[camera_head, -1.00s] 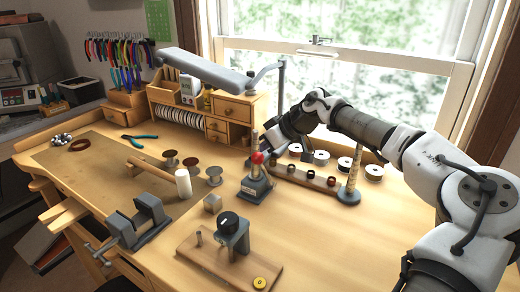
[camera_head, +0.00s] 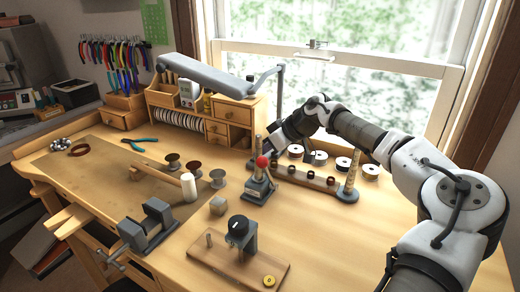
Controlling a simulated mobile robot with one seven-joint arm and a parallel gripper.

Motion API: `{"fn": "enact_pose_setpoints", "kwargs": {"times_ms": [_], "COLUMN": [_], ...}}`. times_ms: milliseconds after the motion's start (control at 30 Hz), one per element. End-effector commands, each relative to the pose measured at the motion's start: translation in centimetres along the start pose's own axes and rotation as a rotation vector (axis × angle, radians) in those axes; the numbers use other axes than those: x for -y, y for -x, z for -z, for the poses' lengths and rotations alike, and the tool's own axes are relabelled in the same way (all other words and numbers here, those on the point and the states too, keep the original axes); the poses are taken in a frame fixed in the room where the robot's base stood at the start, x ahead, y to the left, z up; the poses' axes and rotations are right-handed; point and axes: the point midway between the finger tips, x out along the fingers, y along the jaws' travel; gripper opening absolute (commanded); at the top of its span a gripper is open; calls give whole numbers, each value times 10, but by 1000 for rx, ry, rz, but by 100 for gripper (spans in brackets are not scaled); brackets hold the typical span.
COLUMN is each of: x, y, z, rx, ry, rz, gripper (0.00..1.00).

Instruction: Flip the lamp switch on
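The lamp (camera_head: 205,75) has a long grey flat head, reaching left over the small wooden drawer cabinet. A jointed arm joins it to a grey post (camera_head: 280,90) in front of the window. I cannot make out a switch on the lamp, and cannot tell whether it is lit. My gripper (camera_head: 272,143) is at the end of my arm, low near the base of the post and just behind the red-knobbed tool. It looks apart from the lamp head, but contact with the post cannot be judged. Its fingers are dark and too small to read.
A small press with a red knob (camera_head: 262,162) stands in front of my gripper. A rack of spools (camera_head: 308,178) lies to its right, with a ring mandrel (camera_head: 349,180) at its end. A cabinet (camera_head: 230,112) stands behind left.

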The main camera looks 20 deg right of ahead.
Motion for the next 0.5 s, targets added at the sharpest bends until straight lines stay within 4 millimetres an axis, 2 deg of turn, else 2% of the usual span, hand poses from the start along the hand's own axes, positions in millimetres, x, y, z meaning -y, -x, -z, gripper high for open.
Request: {"fn": "enact_pose_setpoints", "kwargs": {"times_ms": [500], "x": [-5], "y": [2], "z": [2], "rx": [-1], "ry": [0], "rz": [1], "gripper": [0]}}
